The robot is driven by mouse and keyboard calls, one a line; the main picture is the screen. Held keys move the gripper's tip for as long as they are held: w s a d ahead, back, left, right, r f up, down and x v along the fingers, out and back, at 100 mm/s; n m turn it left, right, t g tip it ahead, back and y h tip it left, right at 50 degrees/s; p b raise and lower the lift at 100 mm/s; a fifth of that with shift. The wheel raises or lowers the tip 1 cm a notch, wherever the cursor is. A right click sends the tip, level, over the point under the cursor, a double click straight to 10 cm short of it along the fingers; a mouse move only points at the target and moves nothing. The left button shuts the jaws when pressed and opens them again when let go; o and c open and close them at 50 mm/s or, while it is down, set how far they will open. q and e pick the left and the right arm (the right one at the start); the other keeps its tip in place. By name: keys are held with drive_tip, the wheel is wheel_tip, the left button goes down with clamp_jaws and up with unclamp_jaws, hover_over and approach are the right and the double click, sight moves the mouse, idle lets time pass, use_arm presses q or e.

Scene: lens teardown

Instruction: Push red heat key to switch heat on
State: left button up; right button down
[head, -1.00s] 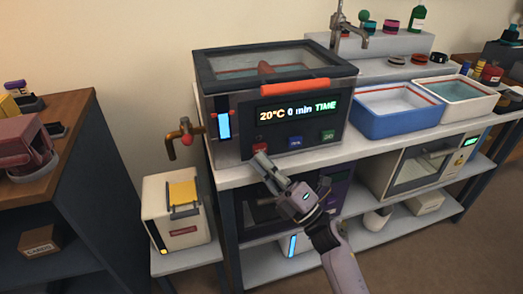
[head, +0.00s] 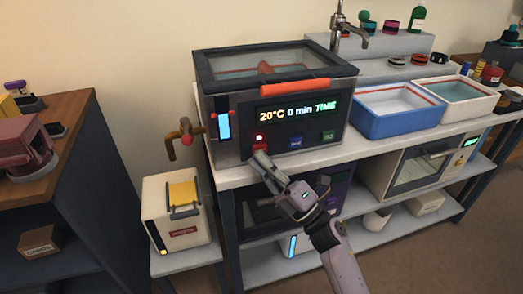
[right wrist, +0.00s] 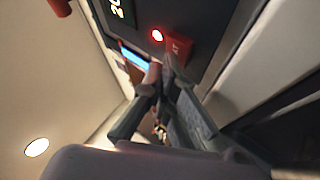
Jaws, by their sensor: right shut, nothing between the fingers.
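The red heat key (head: 260,148) is on the lower left of the front panel of the dark bath unit (head: 350,122). A red lamp (head: 259,138) glows just above the key; both key (right wrist: 179,48) and lamp (right wrist: 157,35) show in the right wrist view. The display (head: 298,112) reads 20°C, 0 min, TIME. My right gripper (head: 258,159) is shut and empty, its tips at the lower edge of the key. I cannot tell whether they touch it. My left gripper is not in view.
A blue key (head: 296,142) and a green key (head: 328,135) sit right of the red one. A blue tray (head: 393,125) and a white tray (head: 466,115) stand to the right. A brass tap (head: 184,138) juts out at left.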

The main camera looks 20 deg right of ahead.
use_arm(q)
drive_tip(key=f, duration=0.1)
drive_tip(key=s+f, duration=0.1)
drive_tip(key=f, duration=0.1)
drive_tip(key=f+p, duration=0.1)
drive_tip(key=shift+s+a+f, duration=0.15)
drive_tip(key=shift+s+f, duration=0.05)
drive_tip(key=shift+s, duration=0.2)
use_arm(e)
drive_tip(key=s, duration=0.6)
drive_tip(key=shift+s, duration=0.2)
